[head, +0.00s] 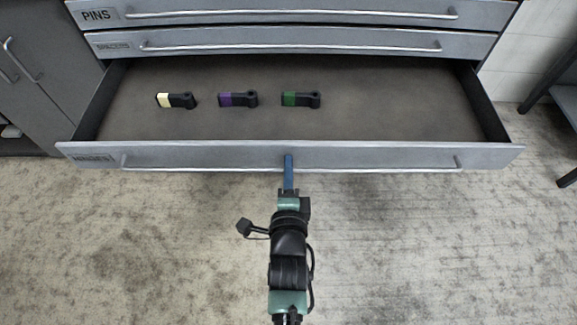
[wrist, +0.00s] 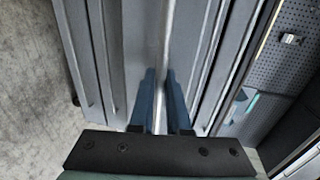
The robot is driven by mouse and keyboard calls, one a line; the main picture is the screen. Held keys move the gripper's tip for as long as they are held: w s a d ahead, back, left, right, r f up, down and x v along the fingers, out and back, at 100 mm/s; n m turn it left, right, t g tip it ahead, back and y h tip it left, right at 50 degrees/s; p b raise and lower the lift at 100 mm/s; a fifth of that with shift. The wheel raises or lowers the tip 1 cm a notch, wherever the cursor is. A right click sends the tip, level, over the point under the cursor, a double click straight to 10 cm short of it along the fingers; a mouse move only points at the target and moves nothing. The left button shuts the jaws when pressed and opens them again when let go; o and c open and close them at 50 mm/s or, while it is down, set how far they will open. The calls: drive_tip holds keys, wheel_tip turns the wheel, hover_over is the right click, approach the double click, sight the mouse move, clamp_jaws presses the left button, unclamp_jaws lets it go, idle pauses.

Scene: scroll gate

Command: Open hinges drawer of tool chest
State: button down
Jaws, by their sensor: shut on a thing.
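The tool chest has a drawer (head: 400,155) pulled well out, and its inside shows. Its label is at the left of the front and is hard to read. The long bar handle (head: 380,169) runs along that front. My gripper (head: 288,160) is at the middle of the handle, shut on it. In the wrist view my gripper's blue fingers (wrist: 160,88) stand on either side of the handle bar (wrist: 166,45). Three hinges lie in the drawer: one cream and black (head: 176,100), one purple and black (head: 238,99), one green and black (head: 300,99).
Above are shut drawers, one labelled PINS (head: 270,13) and one below it (head: 290,44). A grey cabinet (head: 40,80) stands at the left. A dark stand (head: 555,110) is at the right. The floor (head: 430,240) in front is clear.

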drive_tip(key=c, duration=0.9)
unclamp_jaws()
drive_tip(key=shift+s, duration=0.1)
drive_tip(key=s+p, duration=0.1)
drive_tip(key=s, duration=0.3)
drive_tip(key=s+r+p, duration=0.1)
drive_tip(key=s, duration=0.3)
drive_tip(key=s+r+p, duration=0.1)
drive_tip(key=s, duration=0.3)
drive_tip(key=shift+s+r, duration=0.25)
